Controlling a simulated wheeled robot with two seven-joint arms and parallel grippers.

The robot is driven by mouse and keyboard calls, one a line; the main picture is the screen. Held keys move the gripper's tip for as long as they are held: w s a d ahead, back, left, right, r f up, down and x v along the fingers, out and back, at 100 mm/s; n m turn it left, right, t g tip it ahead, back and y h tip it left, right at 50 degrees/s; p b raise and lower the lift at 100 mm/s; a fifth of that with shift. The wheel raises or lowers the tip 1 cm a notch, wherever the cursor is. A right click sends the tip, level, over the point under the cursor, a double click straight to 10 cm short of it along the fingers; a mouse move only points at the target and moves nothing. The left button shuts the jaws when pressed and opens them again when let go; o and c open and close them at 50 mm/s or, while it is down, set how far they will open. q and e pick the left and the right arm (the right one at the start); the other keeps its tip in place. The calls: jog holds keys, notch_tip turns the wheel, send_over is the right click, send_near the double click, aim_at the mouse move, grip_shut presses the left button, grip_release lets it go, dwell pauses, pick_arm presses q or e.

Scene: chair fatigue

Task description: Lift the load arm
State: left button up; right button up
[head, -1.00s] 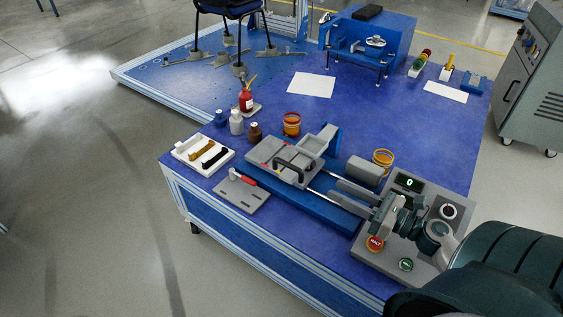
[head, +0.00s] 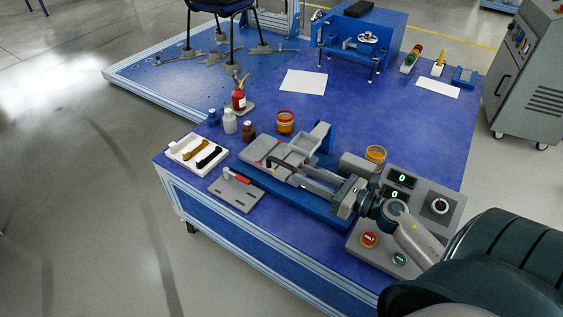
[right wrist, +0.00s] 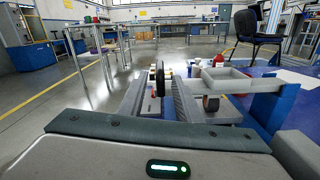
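The load arm shows as the grey hinged plate and frame of the bench machine (head: 262,150) in the head view, lying low. Its black handle (right wrist: 161,82) stands between my right gripper's two fingers in the right wrist view, with a gap visible on either side. In the head view my right gripper (head: 295,170) reaches in from the right, low over the machine, and its fingers hide most of the handle. It is open. I cannot tell whether a finger touches the handle. My left gripper is in neither view.
A control box (head: 420,192) with HALT and green buttons lies under my right arm. Orange-banded cups (head: 285,122), bottles (head: 230,121), a white tray (head: 200,154) and a red-handled plate (head: 236,190) surround the machine. A blue fixture (head: 365,40) stands behind.

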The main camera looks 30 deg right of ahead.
aim_at(281, 161)
jog(key=p+x, duration=0.1)
jog(key=x, duration=0.8)
jog(key=shift+s, duration=0.1)
jog(key=shift+c, duration=0.3)
grip_shut()
